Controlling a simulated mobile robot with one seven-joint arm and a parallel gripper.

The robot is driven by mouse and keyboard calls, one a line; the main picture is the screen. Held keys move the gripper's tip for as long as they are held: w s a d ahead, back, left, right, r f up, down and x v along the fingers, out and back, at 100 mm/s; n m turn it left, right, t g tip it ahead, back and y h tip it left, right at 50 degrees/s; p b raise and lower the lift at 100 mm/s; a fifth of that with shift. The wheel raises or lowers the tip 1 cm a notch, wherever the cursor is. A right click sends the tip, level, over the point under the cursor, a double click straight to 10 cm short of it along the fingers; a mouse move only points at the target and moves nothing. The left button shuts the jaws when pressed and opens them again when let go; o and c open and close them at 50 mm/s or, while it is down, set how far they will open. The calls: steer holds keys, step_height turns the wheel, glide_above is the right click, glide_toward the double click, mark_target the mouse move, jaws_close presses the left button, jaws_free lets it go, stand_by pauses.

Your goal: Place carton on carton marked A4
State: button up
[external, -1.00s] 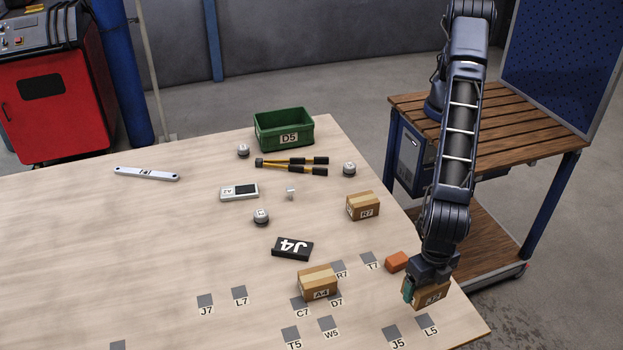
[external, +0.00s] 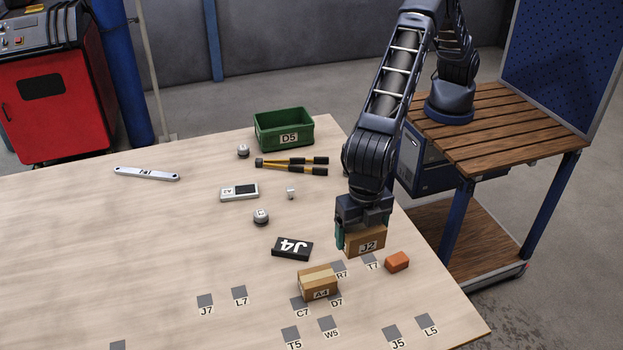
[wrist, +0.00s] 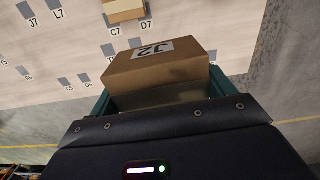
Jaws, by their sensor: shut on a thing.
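My gripper (external: 361,235) is shut on a cardboard carton marked J2 (external: 367,246). It holds the carton above the table's right side, behind and to the right of the carton marked A4. The J2 carton also shows between the fingers in the wrist view (wrist: 157,66). The carton marked A4 (external: 317,284) sits on the table, with pale tape along its top. Part of it shows at the top edge of the wrist view (wrist: 125,10). The two cartons are apart.
An orange block (external: 397,261) lies right of A4. A black J4 box (external: 292,248) lies behind A4. A green D5 crate (external: 284,130) stands at the back. Grey labelled squares mark the table front. The table's left side is mostly clear.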

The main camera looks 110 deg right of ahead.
step_height(320, 180, up, 2)
glide_above(317, 274)
steer(key=shift+m, duration=0.3)
step_height(317, 274, down, 20)
steer(key=shift+r, duration=0.25)
steer(key=shift+f, duration=0.15)
steer(key=o, duration=1)
steer(key=shift+o, duration=0.2)
